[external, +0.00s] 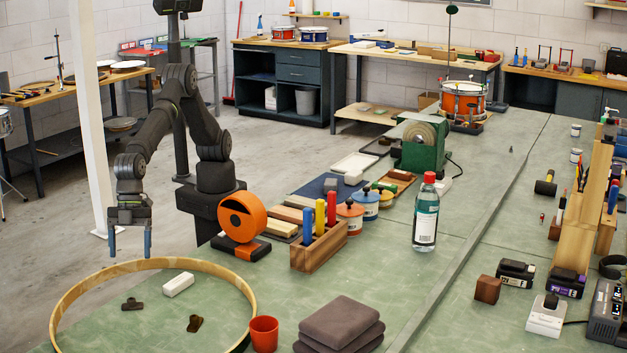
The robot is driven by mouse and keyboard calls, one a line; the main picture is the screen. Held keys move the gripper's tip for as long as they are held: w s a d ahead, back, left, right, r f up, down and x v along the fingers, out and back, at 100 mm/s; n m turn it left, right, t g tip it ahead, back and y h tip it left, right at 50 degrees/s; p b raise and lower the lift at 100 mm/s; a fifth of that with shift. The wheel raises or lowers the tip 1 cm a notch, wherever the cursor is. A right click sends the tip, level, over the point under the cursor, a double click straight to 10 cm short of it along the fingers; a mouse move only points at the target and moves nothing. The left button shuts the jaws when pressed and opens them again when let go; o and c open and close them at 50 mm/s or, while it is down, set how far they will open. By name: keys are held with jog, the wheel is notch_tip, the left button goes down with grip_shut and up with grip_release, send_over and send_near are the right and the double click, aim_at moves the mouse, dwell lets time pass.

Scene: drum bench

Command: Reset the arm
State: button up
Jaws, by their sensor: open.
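My gripper (130,244) hangs at the left of the external view, pointing down. Its two blue-grey fingers are apart with nothing between them. It is above the far left part of a large wooden drum hoop (244,284) on the green bench. Inside the hoop lie a white block (178,284) and two small dark metal pieces, one at the left (132,304) and one nearer the front (195,323). My arm rises from its base behind the bench edge, bent at the elbow.
An orange tape dispenser (242,216) stands near my base. Beside it is a wooden holder (318,248) with coloured sticks. A clear bottle (426,215), an orange cup (264,335) and folded grey cloths (340,326) stand on the bench.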

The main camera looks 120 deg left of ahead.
jog(key=x, duration=1.2)
jog(key=shift+w+f, duration=0.1)
jog(key=shift+f, duration=0.3)
notch_tip(320, 180, up, 4)
jog(key=shift+r, duration=0.2)
jog(key=s+a+r, duration=0.1)
jog(key=s+r, duration=0.6)
jog(key=s, duration=0.4)
notch_tip(320, 180, up, 18)
jog(key=w+a+n+t, duration=0.1)
jog(key=w+a, duration=0.5)
jog(key=w, duration=1.1)
jog(key=shift+a+n+y, duration=0.4)
jog(key=shift+n, duration=0.5)
jog(key=shift+r, duration=0.1)
jog(key=s+d+f+m, duration=0.1)
jog(key=s+d, duration=0.2)
jog(key=s, duration=0.6)
jog(key=s+d+f+m+g, duration=0.1)
jog(key=s+d+f, duration=0.1)
jog(key=s, duration=0.6)
jog(key=shift+s+d+m+h, duration=0.35)
jog(key=shift+d+m+h, duration=0.05)
jog(key=shift+d, duration=0.4)
